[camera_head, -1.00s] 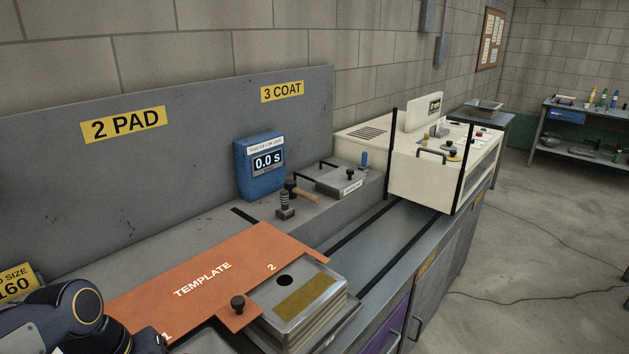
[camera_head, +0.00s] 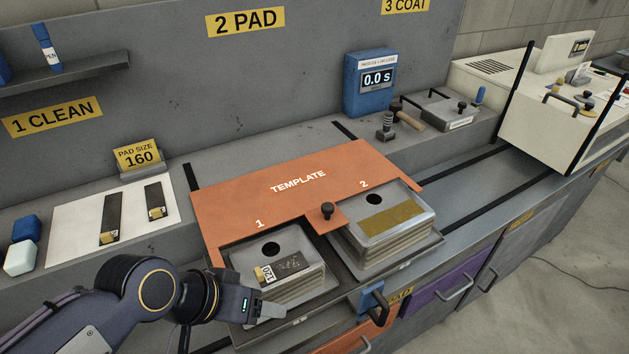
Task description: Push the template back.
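The orange template (camera_head: 280,183) lies flat on the bench, marked 1 and 2. Its front edge is notched around two stacked metal blocks, and a black knob (camera_head: 327,210) stands on the tab between them. The left block (camera_head: 270,248) has a dark hole and a dark strip with a yellow-and-white number tag (camera_head: 285,268) on top. The right block (camera_head: 388,212) has a hole and a brownish-gold strip. My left gripper (camera_head: 268,316) is low at the front of the left block, away from the knob; its finger opening is not clear. My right gripper is out of view.
A white sheet (camera_head: 75,245) with two tagged dark strips lies left of the template. A blue timer (camera_head: 370,83) and a hammer-like tool (camera_head: 405,115) stand behind at right. A blue bracket-like part (camera_head: 372,300) juts from the bench front.

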